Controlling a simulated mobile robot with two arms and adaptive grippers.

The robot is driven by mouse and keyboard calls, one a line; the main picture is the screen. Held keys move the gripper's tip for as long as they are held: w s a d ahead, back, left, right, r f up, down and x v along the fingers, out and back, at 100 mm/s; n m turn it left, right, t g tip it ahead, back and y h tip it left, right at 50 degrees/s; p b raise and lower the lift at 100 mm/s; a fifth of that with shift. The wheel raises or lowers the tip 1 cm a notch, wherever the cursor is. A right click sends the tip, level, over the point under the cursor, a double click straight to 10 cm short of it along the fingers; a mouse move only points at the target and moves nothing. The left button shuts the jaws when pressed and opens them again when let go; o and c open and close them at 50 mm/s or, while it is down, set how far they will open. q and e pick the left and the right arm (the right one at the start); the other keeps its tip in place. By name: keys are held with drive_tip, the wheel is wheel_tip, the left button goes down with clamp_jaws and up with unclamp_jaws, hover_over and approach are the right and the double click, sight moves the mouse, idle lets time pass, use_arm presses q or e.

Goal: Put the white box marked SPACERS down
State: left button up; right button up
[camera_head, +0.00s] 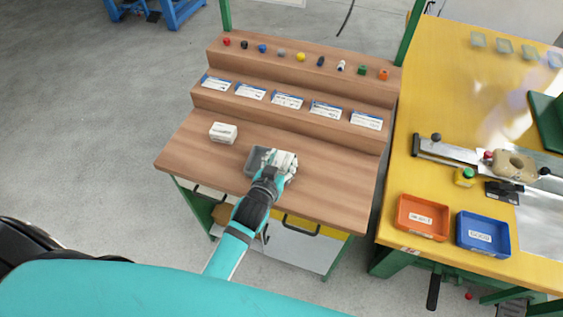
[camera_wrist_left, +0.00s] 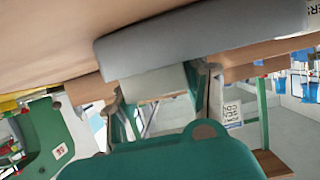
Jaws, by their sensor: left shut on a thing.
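My left gripper (camera_head: 276,162) is shut on a white box (camera_head: 287,158), mostly hidden by the fingers and hand. I cannot read its marking in the head view. The held box is at the right part of a dark grey tray (camera_head: 254,164) on the wooden bench; whether it touches the tray floor cannot be told. In the left wrist view a pale block (camera_wrist_left: 158,82) shows just below a broad grey edge (camera_wrist_left: 205,40). A second white box (camera_head: 223,132) stands free on the bench, left of the tray. My right gripper is not in view.
The wooden bench (camera_head: 330,195) is clear right of the tray. Behind are steps with several labelled cards (camera_head: 287,101) and small coloured parts (camera_head: 301,57). On the yellow table at right stand an orange bin (camera_head: 422,218) and a blue bin (camera_head: 483,234).

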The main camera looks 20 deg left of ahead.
use_arm(q)
drive_tip(key=o, duration=1.3)
drive_tip(key=shift+s+f+g, duration=0.25)
drive_tip(key=shift+f+g, duration=0.05)
drive_tip(key=shift+f, duration=0.45)
drive_tip(key=shift+c, duration=0.2)
drive_tip(key=shift+r, duration=0.25)
drive_tip(key=r+v, duration=0.1)
drive_tip(key=v, duration=1.1)
drive_tip(key=shift+w, duration=0.2)
